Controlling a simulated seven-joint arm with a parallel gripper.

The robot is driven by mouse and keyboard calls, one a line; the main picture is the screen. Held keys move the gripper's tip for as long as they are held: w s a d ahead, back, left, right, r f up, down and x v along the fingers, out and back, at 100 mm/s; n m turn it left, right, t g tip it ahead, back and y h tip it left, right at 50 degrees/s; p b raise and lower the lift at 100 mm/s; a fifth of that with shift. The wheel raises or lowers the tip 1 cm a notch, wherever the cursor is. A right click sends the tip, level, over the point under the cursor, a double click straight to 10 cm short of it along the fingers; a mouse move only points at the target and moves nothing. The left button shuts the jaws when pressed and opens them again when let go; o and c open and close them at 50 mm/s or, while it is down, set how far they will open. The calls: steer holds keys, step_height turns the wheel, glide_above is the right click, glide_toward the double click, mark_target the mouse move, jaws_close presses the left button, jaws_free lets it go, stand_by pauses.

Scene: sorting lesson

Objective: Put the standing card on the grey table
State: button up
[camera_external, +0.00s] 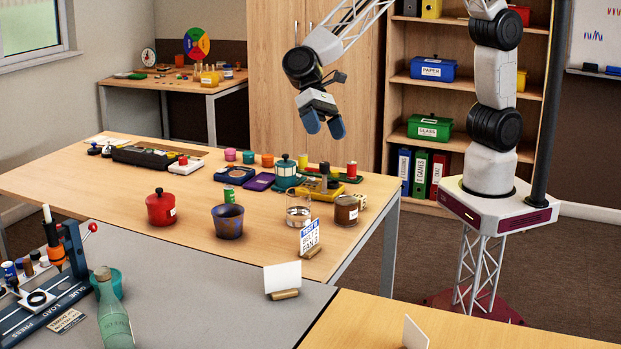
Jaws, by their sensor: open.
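My gripper (323,127) hangs open and empty above the far part of the wooden table, its blue fingertips pointing down. A standing card (310,237) with printed text is in a small wooden holder at the wooden table's near right edge. A blank-faced white card (282,277) stands in a wooden holder on the grey table (210,285), near its back right corner. Another white card (415,333) stands on the front wooden table, partly cut off by the frame. The frame does not show which card the task means. My gripper is well away from all three.
A glass (298,209), brown tin (346,211), dark blue pot (228,221) and red pot (160,207) stand near the printed card. A glue press (55,270) and green bottle (113,312) occupy the grey table's left. Its middle is clear.

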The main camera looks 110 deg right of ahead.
steer(key=s+d+r+n+t+h, duration=0.1)
steer(key=s+d+r+n+h, duration=0.2)
steer(key=s, duration=1)
steer(key=s+d+r+n+t+h, duration=0.1)
steer(key=s+d+r+n+h, duration=0.2)
steer(key=s+d, duration=0.7)
steer(key=s+d+r+n+t+h, duration=0.1)
steer(key=s+d+r+n+h, duration=0.2)
steer(key=s, duration=1.5)
steer(key=d+r+n, duration=0.1)
steer(key=d, duration=0.3)
steer(key=shift+s+d+t, duration=0.15)
steer(key=shift+d+t, duration=0.05)
steer(key=shift+t, duration=0.1)
